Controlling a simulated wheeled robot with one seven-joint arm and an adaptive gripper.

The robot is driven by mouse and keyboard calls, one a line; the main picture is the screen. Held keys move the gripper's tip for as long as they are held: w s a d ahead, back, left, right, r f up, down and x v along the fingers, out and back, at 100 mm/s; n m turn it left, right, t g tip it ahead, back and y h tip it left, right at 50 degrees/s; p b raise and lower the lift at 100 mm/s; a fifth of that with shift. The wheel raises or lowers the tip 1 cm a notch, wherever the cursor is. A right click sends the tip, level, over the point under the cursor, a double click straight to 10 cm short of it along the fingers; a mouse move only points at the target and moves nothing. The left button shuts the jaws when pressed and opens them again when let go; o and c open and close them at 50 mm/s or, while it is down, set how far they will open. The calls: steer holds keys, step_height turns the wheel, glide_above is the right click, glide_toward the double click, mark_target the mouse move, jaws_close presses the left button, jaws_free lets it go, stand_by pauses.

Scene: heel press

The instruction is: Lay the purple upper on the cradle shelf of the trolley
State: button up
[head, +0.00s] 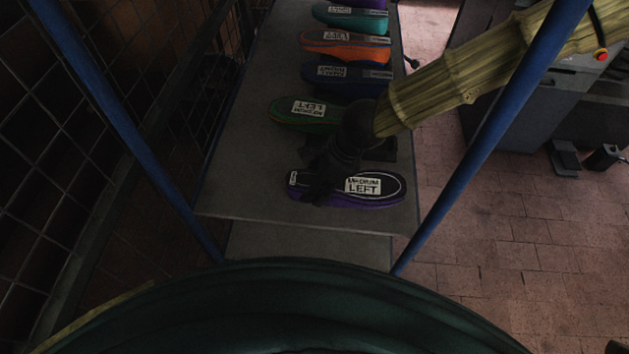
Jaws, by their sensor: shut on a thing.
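A dark upper with a purple lower edge (385,188) lies across the near end of the grey shelf (240,185) in the head view. Its sole faces up, with a white label reading MEDIUM LEFT. My gripper (316,186) is black and comes down over the upper's left part, shut on it. The fingers hide part of that end. I cannot tell whether the upper rests on the shelf or hangs just above it.
Green (285,113), dark blue (325,76), orange (325,43) and teal (330,15) uppers lie in a row behind. Blue posts (95,95) flank the shelf, with wire mesh (45,150) left. A grey machine (530,110) stands right. The shelf's near left is bare.

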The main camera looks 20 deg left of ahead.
steer(key=o, duration=1.2)
steer(key=shift+b+v, duration=0.85)
steer(key=shift+v, duration=5.3)
